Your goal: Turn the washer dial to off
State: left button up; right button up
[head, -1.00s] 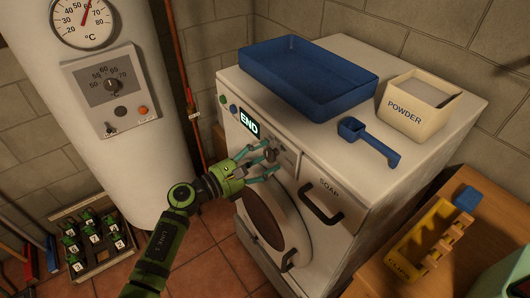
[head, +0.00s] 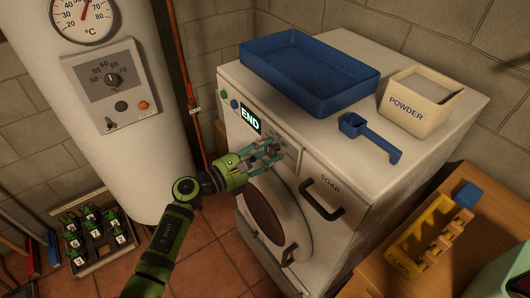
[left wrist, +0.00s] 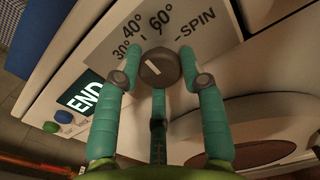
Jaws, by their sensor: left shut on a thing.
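The white washer (head: 334,243) stands at the centre of the head view. Its display (head: 250,118) reads END. The grey washer dial (left wrist: 158,69) is on the front panel, with a white pointer mark. The labels 30°, 40°, 60° and SPIN show around it; any off label is hidden or out of view. My left gripper (head: 275,149) is at the dial, shut on it, with teal fingers at either side and a third finger below in the left wrist view (left wrist: 161,80). Which label the pointer marks is hard to tell. My right gripper is not in view.
A blue tray (head: 290,94), a blue scoop (head: 369,138) and a POWDER box (head: 414,112) stand on the washer. The SOAP drawer handle (head: 321,199) juts out right of the dial. A boiler (head: 112,170) stands left. A wooden table (head: 455,278) is at the right.

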pick_arm(q)
jog(key=shift+w+r+n, duration=0.1)
jog(key=shift+r+n, duration=0.4)
jog(key=n, duration=0.4)
jog(key=shift+p, duration=0.3)
jog(key=n, duration=0.2)
jog(key=shift+w+r+n, duration=0.1)
jog(key=shift+n, duration=0.2)
jog(key=n+p, duration=0.1)
jog(key=n, duration=0.3)
jog(key=shift+a+p, duration=0.1)
jog(key=shift+p, duration=0.2)
jog(key=shift+w+n+p, duration=0.1)
jog(key=shift+n+p, duration=0.35)
jog(key=shift+n, duration=1.65)
jog(key=o, duration=1.1)
jog(key=shift+o, duration=0.2)
jog(key=shift+f, duration=0.4)
